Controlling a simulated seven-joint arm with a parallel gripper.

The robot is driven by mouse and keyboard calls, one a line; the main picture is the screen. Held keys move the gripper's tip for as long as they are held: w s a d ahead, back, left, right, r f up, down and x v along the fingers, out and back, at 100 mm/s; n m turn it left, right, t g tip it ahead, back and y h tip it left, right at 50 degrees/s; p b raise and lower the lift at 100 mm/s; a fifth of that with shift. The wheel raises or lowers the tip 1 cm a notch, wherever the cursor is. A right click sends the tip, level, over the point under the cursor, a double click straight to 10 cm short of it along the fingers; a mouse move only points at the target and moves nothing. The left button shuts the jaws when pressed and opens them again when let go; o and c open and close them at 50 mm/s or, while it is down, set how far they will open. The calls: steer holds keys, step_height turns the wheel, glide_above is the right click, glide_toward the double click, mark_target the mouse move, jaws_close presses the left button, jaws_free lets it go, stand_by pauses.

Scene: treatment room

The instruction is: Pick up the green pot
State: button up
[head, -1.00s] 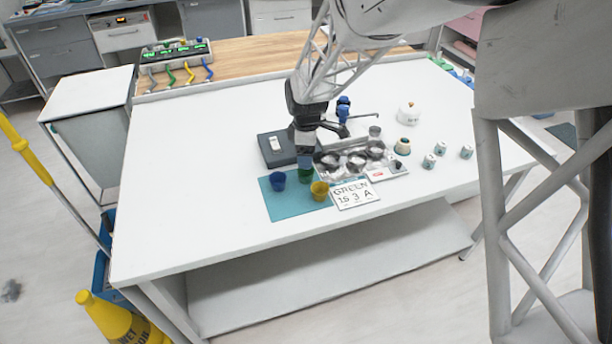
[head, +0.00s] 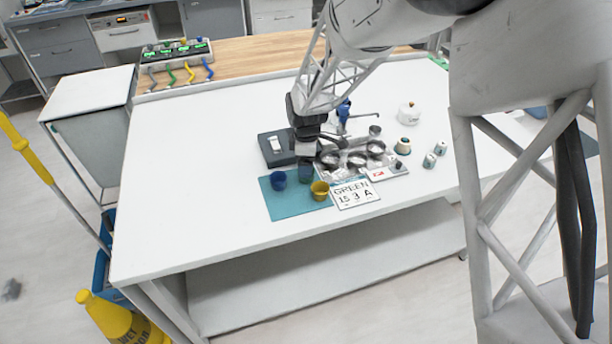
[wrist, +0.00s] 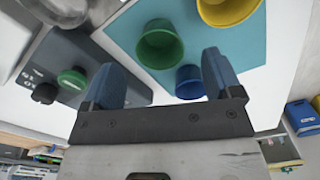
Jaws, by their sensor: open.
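The green pot (wrist: 160,45) stands on the teal mat (wrist: 131,27) in the wrist view, open end facing the camera. My gripper (wrist: 162,72) is open and empty, with a blue finger on each side of the picture and the green pot just beyond, between their lines. In the head view my gripper (head: 306,176) is low over the mat (head: 285,207) and hides the green pot. The blue pot (wrist: 189,82) is close to the right finger in the wrist view; whether they touch cannot be told. The yellow pot (wrist: 228,12) is at the top right.
A card reading GREEN 15 3 A (head: 355,194) lies right of the mat. A dark device (head: 270,154) is behind the mat. A tray with dark round dishes (head: 357,160) lies right of my gripper. The table's left part is clear.

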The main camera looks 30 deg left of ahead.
steer(key=shift+f, duration=2.05)
steer(key=shift+c, duration=0.3)
steer(key=c, duration=0.9)
